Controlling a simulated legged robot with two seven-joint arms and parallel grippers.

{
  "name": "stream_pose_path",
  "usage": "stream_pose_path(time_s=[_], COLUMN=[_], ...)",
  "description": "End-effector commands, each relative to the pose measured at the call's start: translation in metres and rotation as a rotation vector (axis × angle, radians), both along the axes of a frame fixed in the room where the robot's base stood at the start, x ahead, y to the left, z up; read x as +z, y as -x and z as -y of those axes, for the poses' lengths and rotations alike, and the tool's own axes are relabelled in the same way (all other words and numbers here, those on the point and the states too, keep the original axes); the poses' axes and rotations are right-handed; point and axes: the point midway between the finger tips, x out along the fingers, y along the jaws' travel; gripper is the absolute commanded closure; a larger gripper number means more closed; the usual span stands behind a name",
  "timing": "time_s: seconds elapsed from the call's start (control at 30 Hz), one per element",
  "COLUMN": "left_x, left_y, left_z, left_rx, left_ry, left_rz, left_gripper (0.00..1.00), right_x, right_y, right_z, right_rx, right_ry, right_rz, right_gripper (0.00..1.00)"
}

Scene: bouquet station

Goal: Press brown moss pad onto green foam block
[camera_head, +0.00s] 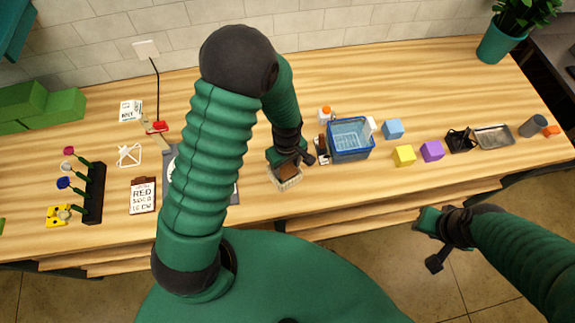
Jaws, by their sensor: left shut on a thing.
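My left gripper (291,160) reaches down over the middle of the table and is shut on the brown moss pad (287,171). The pad is just above or inside a small cream basket (288,184) near the table's front edge; I cannot tell whether it touches anything below. No green foam block shows clearly in the basket; its inside is mostly hidden by the pad and gripper. Large green blocks (40,106) stand at the far left of the table. My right gripper (434,241) is open and empty, beyond the table's front edge.
A blue basket (349,140) stands right of my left gripper, with blue (393,129), yellow (404,156) and purple (432,151) cubes beyond.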

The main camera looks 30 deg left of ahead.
Motion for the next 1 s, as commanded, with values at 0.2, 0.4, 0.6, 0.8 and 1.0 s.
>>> stream_pose_path(time_s=[0.2, 0.4, 0.6, 0.8, 1.0], left_x=[-0.0001, 0.0, 0.0001, 0.0, 0.0], left_y=[-0.0001, 0.0, 0.0001, -0.0001, 0.0], left_z=[-0.0004, 0.0, 0.0002, -0.0001, -0.0001], left_rx=[0.001, 0.001, 0.001, 0.001, 0.001], left_ry=[0.0, 0.0, 0.0, 0.0, 0.0], left_rz=[0.0, 0.0, 0.0, 0.0, 0.0], left_gripper=[0.36, 0.19, 0.13, 0.01, 0.01], right_x=[0.0, 0.0, 0.0, 0.0, 0.0], right_y=[0.0, -0.0001, 0.0, 0.0, 0.0], right_z=[-0.0002, -0.0002, -0.0001, -0.0001, -0.0001], right_rx=[0.001, 0.001, 0.0, 0.0, 0.0], right_ry=[0.0, 0.0, 0.0, 0.0, 0.0], right_rz=[0.0, 0.0, 0.0, 0.0, 0.0], right_gripper=[0.7, 0.7, 0.7, 0.7, 0.7])
